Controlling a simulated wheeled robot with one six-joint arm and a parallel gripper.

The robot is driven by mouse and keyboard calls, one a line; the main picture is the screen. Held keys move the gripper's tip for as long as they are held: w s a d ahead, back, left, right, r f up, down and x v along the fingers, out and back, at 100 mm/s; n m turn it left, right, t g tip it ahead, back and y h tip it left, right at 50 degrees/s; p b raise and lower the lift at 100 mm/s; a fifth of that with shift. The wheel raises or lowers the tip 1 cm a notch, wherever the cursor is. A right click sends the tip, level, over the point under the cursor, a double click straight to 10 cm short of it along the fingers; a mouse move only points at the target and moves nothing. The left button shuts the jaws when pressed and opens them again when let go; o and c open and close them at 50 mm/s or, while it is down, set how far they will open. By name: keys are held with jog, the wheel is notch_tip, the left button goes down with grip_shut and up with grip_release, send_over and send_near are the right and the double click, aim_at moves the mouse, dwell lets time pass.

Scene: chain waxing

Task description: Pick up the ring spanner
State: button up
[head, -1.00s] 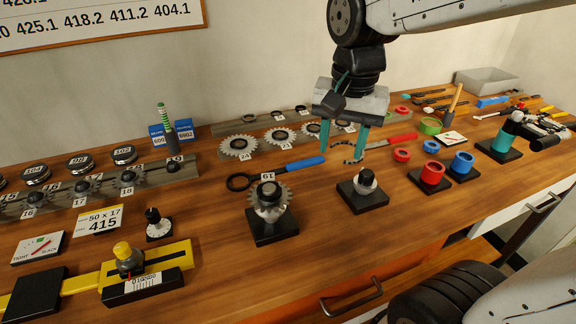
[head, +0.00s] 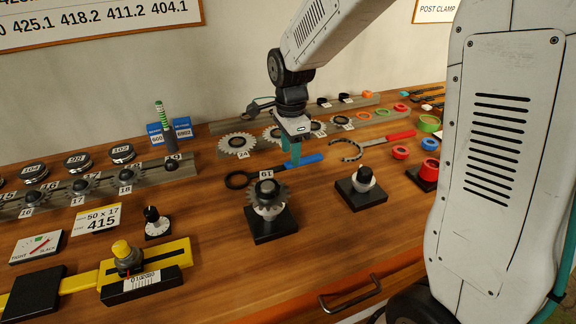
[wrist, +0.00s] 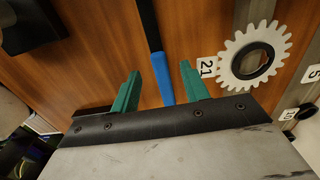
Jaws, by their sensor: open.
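The ring spanner (head: 239,180) lies flat on the wooden bench, its black ring to the left and its blue handle to the right. My gripper (head: 290,156) is over the handle, pointing down, with its teal fingers open. In the wrist view the blue handle (wrist: 162,78) runs between the two spread fingers of my gripper (wrist: 160,70), with a gap on both sides. The handle's near end is hidden behind the gripper body, and the ring is out of that view. I cannot tell how far the fingertips are above the bench.
A toothed sprocket on a black stand (head: 268,192) is just in front of the spanner. White sprockets (head: 237,146) line a rail behind it; one marked 21 (wrist: 253,60) is right of the fingers. A red-handled hook spanner (head: 388,138) and a black-based post (head: 362,184) are to the right.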

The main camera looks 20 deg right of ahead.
jog(key=shift+f, duration=1.35)
grip_shut()
jog(key=shift+r, duration=0.1)
